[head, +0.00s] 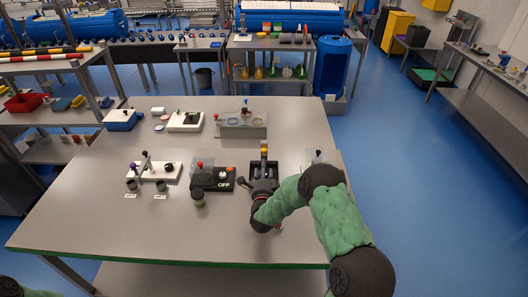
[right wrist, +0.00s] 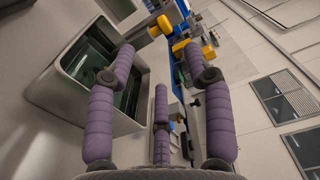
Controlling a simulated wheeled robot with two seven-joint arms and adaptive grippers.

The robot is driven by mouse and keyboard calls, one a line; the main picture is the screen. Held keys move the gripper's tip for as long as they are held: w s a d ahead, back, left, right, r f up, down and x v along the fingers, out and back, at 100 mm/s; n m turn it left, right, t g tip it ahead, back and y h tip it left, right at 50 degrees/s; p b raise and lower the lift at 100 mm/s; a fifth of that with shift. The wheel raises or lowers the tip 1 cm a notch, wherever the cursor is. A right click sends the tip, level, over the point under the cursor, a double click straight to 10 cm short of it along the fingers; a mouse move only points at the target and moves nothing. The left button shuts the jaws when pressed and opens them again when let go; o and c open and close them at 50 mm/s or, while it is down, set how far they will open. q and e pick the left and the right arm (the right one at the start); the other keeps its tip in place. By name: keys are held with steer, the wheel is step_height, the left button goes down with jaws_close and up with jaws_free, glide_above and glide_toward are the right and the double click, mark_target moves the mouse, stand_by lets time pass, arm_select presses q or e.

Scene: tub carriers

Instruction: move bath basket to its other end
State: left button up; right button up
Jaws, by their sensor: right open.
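I cannot tell the bath basket for sure in either view. An open grey metal tank (right wrist: 62,68) with a dark greenish inside stands at the left of the right wrist view, beside my left-hand finger. In the head view, a grey metal box (head: 229,130) with round openings and small knobs stands at the back of the table, beyond my right gripper. My right gripper (head: 263,174) is over the table's right part, open. In the right wrist view its purple fingers (right wrist: 160,55) are spread, with nothing seen held between them. My left gripper is out of the head view.
The grey table (head: 110,225) has clear room at its front left. A black box marked OFF (head: 222,180) stands just left of my right gripper. A white block with posts (head: 155,170) is further left. Blue (head: 122,120) and white (head: 185,121) boxes stand behind.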

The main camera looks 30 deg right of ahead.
mark_target(264, 153)
steer(key=x, duration=0.9)
steer(key=shift+w+d, duration=0.1)
steer(key=shift+w, duration=0.1)
jaws_close()
